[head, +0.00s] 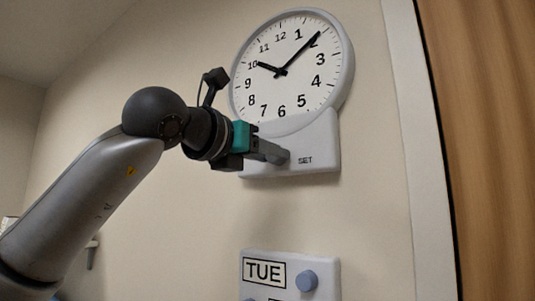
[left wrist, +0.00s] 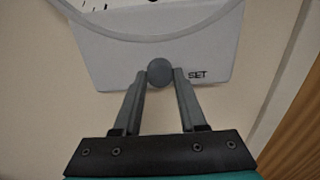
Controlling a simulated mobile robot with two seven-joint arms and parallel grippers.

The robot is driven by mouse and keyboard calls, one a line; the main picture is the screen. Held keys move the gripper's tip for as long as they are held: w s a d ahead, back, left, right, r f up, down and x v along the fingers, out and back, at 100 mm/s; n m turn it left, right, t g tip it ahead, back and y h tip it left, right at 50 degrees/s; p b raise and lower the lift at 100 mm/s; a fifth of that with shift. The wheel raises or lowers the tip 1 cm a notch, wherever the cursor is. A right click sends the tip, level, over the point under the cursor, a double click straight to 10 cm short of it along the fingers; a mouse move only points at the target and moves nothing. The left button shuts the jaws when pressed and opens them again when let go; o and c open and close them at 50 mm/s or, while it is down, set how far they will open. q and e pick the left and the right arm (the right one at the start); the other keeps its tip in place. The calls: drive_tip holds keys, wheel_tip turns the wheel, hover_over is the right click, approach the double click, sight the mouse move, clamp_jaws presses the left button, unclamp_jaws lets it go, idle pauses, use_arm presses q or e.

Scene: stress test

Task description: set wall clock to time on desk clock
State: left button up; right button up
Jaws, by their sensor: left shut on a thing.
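The round white wall clock (head: 300,100) hangs upper right of centre in the head view. Its short hand (head: 268,67) points at 10 and its long hand (head: 302,51) points close to 2. Below the dial is a white housing (head: 320,150) marked SET, with a round grey-blue knob (left wrist: 159,72) at the left of the word. My left gripper (head: 276,153) reaches in from the left, its two fingers on either side of the knob and shut on it. The fingers hide most of the knob in the head view. No desk clock shows. My right gripper is not in view.
A white panel (head: 264,258) reading TUE, with a blue knob (head: 306,280), is on the wall below the clock. A white frame strip (head: 420,160) and brown wooden surface (head: 490,150) stand at the right. The wall between clock and panel is bare.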

use_arm(q)
clamp_jaws()
drive_tip(key=shift+r+n+b, duration=0.2)
drive_tip(key=shift+n+b, duration=7.25)
drive_tip(key=shift+n, duration=7.55)
